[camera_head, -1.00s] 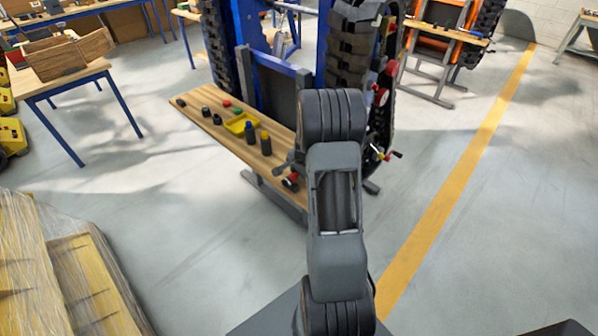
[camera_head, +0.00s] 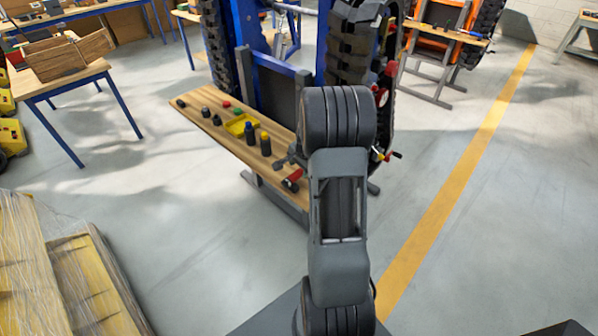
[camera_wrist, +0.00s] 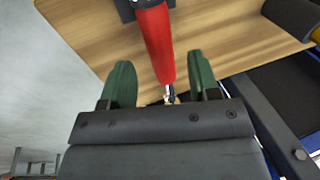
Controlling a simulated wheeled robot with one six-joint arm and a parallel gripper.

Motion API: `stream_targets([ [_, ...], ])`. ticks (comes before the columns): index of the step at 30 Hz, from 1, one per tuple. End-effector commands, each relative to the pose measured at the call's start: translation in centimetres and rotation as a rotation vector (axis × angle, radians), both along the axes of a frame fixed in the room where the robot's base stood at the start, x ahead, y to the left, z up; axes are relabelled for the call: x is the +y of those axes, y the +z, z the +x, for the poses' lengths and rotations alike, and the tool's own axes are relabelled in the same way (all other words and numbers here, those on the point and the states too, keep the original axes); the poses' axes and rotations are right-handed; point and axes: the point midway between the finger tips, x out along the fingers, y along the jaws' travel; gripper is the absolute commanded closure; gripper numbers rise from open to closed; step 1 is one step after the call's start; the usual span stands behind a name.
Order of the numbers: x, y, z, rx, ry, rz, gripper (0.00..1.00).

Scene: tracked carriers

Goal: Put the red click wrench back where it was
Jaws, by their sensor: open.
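The red click wrench (camera_wrist: 154,42) shows in the wrist view, its red handle running from the top edge down toward the space between my fingers. Its metal end is partly hidden by my gripper's body. My gripper (camera_wrist: 160,82) is open, with one green finger on either side of the wrench's line and a gap to each. In the head view a red piece (camera_head: 293,179) shows at the near end of the wooden shelf (camera_head: 222,135); my arm hides most of my gripper there.
A blue-framed tracked carrier (camera_head: 300,85) rises behind the shelf. Plastic-wrapped goods (camera_head: 50,270) are at lower left. The floor to the right is clear.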

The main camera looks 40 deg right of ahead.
Motion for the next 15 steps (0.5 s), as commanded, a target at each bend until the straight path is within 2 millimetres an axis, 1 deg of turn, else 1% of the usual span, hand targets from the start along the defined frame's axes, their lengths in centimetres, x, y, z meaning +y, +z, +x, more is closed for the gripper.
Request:
stream_targets([
  [1, 0.0, 1.1, -0.2, -0.003, -0.001, -0.002, 0.44],
  [6, 0.0, 4.1, -1.1, -0.003, -0.002, -0.002, 0.44],
  [9, 0.1, 5.6, -1.5, -0.002, -0.001, -0.001, 0.44],
  [15, 0.4, 7.5, -2.0, -0.001, 0.01, -0.003, 0.44],
])
